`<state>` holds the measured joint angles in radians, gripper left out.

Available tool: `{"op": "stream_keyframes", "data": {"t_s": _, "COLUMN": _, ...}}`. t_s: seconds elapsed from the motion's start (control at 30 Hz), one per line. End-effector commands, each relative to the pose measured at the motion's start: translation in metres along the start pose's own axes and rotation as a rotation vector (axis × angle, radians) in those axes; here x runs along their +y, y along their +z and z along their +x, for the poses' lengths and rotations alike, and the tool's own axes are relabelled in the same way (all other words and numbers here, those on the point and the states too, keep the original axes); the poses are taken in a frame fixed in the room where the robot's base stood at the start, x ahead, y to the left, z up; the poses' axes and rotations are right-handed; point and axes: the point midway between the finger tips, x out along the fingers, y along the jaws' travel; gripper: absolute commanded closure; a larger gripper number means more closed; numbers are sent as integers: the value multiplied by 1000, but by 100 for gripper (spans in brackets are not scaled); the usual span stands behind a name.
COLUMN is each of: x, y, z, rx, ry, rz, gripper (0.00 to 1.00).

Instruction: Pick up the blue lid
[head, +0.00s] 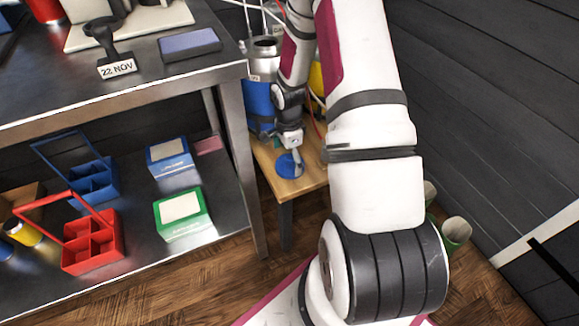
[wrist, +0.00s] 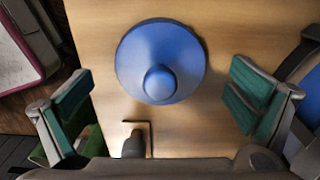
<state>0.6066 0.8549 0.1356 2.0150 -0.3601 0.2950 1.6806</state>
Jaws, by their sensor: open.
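The blue lid (head: 287,167) is a round disc with a knob in its middle. It lies on a small wooden table in the head view. In the wrist view the lid (wrist: 161,62) sits knob up on the wood. My gripper (wrist: 160,105) is open, with a green-padded finger on each side of the picture and the lid between and slightly beyond them. Nothing is between the pads. In the head view my gripper (head: 290,143) is just above the lid, and the fingers are hard to make out.
The wooden table (head: 307,179) also holds a blue container (head: 260,104) close behind my gripper. A steel bench (head: 238,72) stands at left, its lower shelf holding a red caddy (head: 90,240) and a green box (head: 182,214). A dark plank wall (head: 480,110) is at right.

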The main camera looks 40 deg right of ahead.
Motion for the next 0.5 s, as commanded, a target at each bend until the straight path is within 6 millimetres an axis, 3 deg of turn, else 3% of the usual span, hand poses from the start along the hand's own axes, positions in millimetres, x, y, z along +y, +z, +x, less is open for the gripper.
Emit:
{"op": "stream_keyframes", "data": {"t_s": 0.13, "x": 0, "y": 0, "z": 18, "rx": -1, "ry": 0, "rz": -1, "gripper": 0}}
{"op": "stream_keyframes", "data": {"t_s": 0.4, "x": 0, "y": 0, "z": 20, "rx": 0, "ry": -1, "rz": -1, "gripper": 0}}
{"op": "stream_keyframes", "data": {"t_s": 0.43, "x": 0, "y": 0, "z": 20, "rx": 0, "ry": -1, "rz": -1, "gripper": 2}}
{"op": "stream_keyframes", "data": {"t_s": 0.5, "x": 0, "y": 0, "z": 19, "rx": 0, "ry": -1, "rz": -1, "gripper": 18}}
